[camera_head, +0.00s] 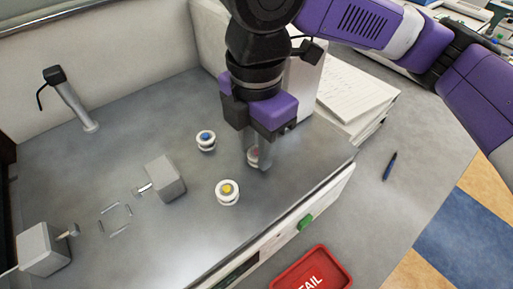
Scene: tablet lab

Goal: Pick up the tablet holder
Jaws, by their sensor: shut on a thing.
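My gripper (259,159) points down over the grey metal surface, right of centre. It is shut on a white round tablet holder (254,158) with a reddish top. The fingers hide part of this holder, and I cannot tell whether it touches the surface. A similar white holder with a blue top (206,141) stands to the left of my gripper. Another with a yellow top (228,193) stands to the front left.
Grey block devices (165,178) (45,250) stand on the left with a square marking (115,217) between them. A slanted post (72,103) stands at the back left. A red FAIL tray (310,270), papers (352,97) and a pen (390,166) lie beyond the machine's edge.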

